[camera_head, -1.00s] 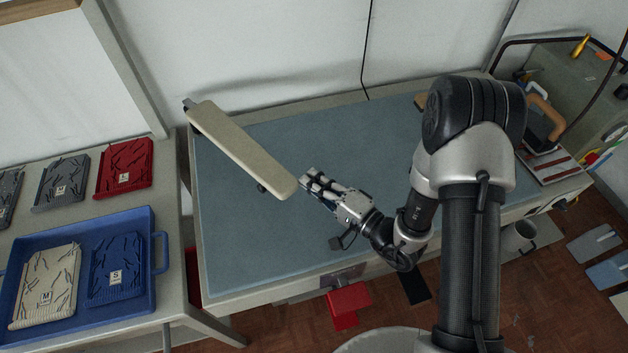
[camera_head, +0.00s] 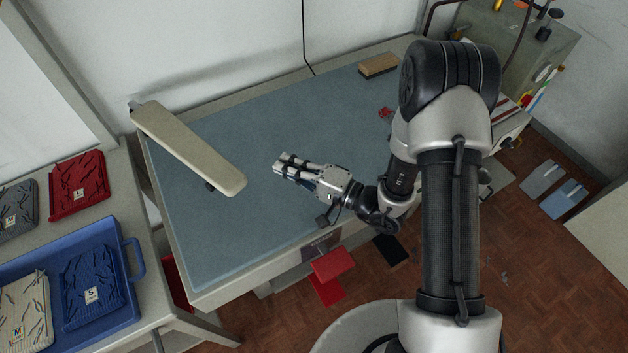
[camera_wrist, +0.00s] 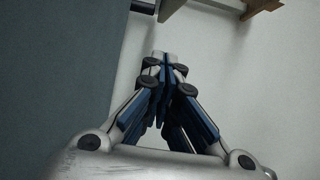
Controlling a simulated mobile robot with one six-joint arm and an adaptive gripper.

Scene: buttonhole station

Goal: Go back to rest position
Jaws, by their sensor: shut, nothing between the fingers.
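My gripper (camera_head: 281,164) is over the blue-grey table top (camera_head: 240,240) in the head view, pointing left and held clear of things. Its fingers are together and empty. In the wrist view my gripper (camera_wrist: 165,58) shows its fingertips meeting, with nothing between them. The cream padded board (camera_head: 188,147) stands out over the table to the left of the fingertips, with a gap between them.
A blue tray (camera_head: 133,272) with folded knits sits on the left side table; a red knit (camera_head: 77,183) lies behind it. A wooden block (camera_head: 378,65) lies at the table's back. Red pedals (camera_head: 331,264) are below the front edge. The table's middle is clear.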

